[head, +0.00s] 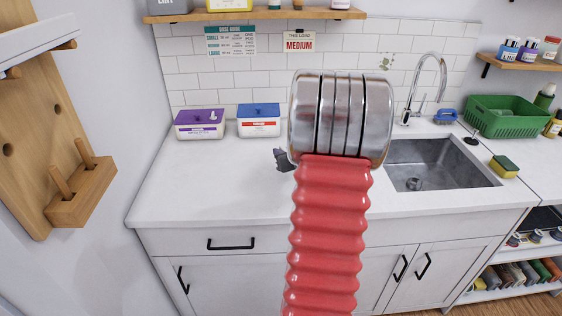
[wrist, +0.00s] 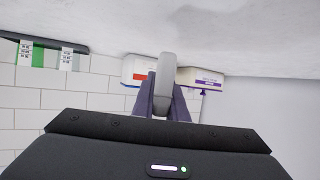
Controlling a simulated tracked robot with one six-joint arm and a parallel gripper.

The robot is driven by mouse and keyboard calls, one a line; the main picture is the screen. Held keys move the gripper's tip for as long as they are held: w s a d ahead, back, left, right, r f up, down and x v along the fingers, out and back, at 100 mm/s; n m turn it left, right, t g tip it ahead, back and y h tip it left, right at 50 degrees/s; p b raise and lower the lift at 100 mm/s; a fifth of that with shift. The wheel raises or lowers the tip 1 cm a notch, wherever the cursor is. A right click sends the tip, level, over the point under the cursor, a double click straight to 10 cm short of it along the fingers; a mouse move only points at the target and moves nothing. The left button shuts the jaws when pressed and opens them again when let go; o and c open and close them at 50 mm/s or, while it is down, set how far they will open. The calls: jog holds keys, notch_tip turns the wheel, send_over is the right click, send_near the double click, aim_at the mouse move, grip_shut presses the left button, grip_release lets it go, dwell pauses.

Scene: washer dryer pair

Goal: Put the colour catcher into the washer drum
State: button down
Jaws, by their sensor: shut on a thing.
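My gripper (wrist: 163,92) is shut on a thin pale grey piece (wrist: 165,68) with a rounded end. It may be the colour catcher, but no marking on it shows. In the head view my gripper (head: 284,160) is a small dark shape over the counter, mostly hidden behind my red arm. The held piece cannot be made out there. The washer and its drum are in neither view.
A purple-lidded box (head: 200,124) and a blue-lidded box (head: 259,121) stand at the back of the white counter (head: 200,185). A sink (head: 440,165), a sponge (head: 504,166) and a green basket (head: 501,118) are at right. A wooden rack (head: 50,120) is at left.

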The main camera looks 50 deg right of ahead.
notch_tip(320, 180, up, 6)
jog(key=shift+f, duration=0.1)
jog(key=shift+s, duration=0.15)
dwell(1.0)
